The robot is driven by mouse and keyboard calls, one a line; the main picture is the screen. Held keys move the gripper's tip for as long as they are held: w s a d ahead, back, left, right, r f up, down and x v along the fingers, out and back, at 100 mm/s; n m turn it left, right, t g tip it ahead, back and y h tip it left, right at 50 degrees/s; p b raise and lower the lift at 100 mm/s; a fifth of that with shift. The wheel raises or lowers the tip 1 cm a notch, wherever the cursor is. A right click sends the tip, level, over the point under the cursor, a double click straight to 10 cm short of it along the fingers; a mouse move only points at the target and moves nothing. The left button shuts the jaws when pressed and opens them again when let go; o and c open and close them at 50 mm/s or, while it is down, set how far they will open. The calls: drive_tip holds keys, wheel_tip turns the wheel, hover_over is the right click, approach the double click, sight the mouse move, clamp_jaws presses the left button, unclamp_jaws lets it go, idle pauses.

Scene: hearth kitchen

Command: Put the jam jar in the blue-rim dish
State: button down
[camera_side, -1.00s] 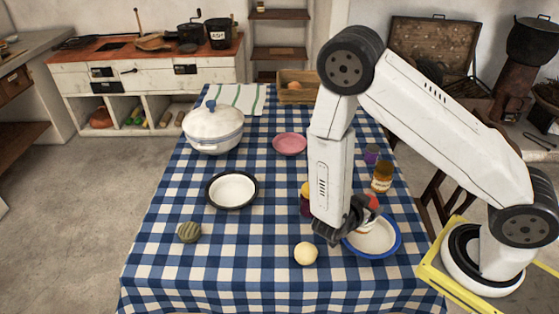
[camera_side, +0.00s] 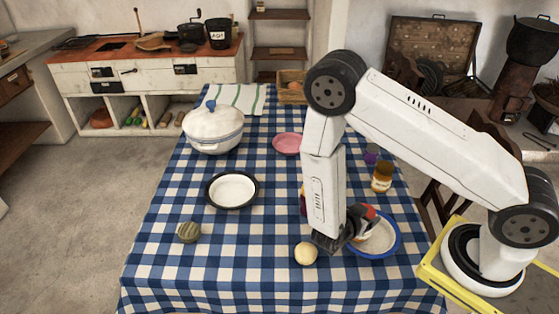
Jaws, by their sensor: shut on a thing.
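My gripper (camera_side: 347,231) points down at the left edge of the blue-rim dish (camera_side: 394,248), a white dish with a blue rim at the right front of the table. It is shut on a small red and white thing, which looks like the jam jar (camera_side: 371,215). The dark fingers hide much of it, and it looks tilted. It overlaps the left part of the dish in the picture; I cannot tell whether it touches the dish. The dish's left rim is partly hidden by the gripper.
A pale yellow ball-like thing (camera_side: 305,253) lies just left of my gripper. A purple jar (camera_side: 303,204) is mostly hidden behind my arm. An amber jar (camera_side: 382,178) stands behind the dish. A black-rimmed dish (camera_side: 232,190) and a striped green thing (camera_side: 188,232) are at left.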

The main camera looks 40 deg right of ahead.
drive_tip(key=shift+f, duration=0.55)
unclamp_jaws()
drive_tip(key=shift+r, duration=0.15)
drive_tip(key=shift+r, duration=0.5)
drive_tip(key=v, duration=1.2)
drive_tip(key=shift+w+f, duration=0.1)
drive_tip(key=shift+f, duration=0.05)
